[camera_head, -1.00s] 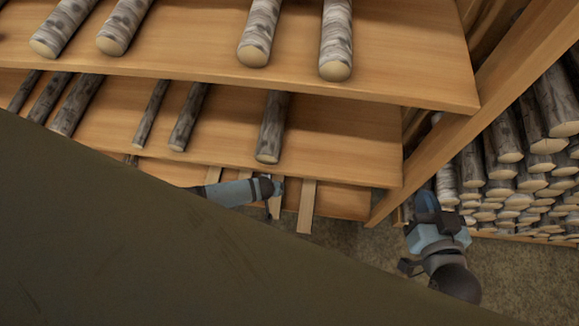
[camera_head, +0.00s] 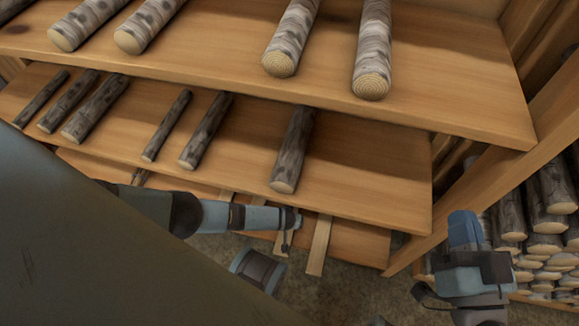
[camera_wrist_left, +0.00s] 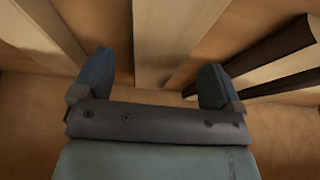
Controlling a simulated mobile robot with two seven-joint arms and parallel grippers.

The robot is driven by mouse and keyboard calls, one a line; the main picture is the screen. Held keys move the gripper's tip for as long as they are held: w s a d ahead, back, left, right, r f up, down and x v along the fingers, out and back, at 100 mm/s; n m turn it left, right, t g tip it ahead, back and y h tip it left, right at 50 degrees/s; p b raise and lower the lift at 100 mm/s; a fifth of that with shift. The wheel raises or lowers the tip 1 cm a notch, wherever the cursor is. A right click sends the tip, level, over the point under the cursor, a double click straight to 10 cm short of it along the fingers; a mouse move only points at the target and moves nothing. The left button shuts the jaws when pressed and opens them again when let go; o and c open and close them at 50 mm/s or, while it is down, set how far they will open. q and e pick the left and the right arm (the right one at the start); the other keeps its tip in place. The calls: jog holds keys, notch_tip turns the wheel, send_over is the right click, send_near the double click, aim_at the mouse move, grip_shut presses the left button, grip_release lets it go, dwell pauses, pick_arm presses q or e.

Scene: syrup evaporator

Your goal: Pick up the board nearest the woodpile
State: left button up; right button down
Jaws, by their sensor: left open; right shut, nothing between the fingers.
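Light boards lie on the bottom shelf (camera_head: 355,243), their ends sticking out past its front edge. The rightmost board (camera_head: 319,247) is nearest the woodpile (camera_head: 545,235). My left gripper (camera_head: 291,232) is just left of that board, by another board end, its fingers small and partly hidden. In the left wrist view my left gripper (camera_wrist_left: 155,82) is open, with a pale board (camera_wrist_left: 165,40) running between and beyond its fingers. I cannot tell which board this is. My right gripper (camera_head: 464,228) is shut and empty, in front of the rack's right post.
Upper shelf (camera_head: 440,70) and middle shelf (camera_head: 370,165) hold several birch and dark logs and overhang the boards. A wooden post (camera_head: 480,180) stands between shelves and woodpile. A dark surface (camera_head: 100,260) fills the lower left. A dark log (camera_wrist_left: 265,58) shows in the left wrist view.

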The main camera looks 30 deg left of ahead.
pick_arm(q)
jog(key=b+x, duration=0.1)
jog(key=x, duration=0.1)
jog(key=shift+w+f, duration=0.1)
jog(key=shift+f, duration=0.3)
jog(key=shift+w+f+b, duration=0.15)
jog(key=shift+w+b, duration=0.05)
jog(key=shift+b, duration=0.2)
pick_arm(e)
jog(key=shift+g, duration=0.8)
notch_tip(320, 180, down, 4)
jog(key=shift+w+a, duration=0.1)
jog(key=shift+a, duration=0.05)
pick_arm(q)
jog(key=c, duration=1.2)
jog(key=shift+o, duration=0.2)
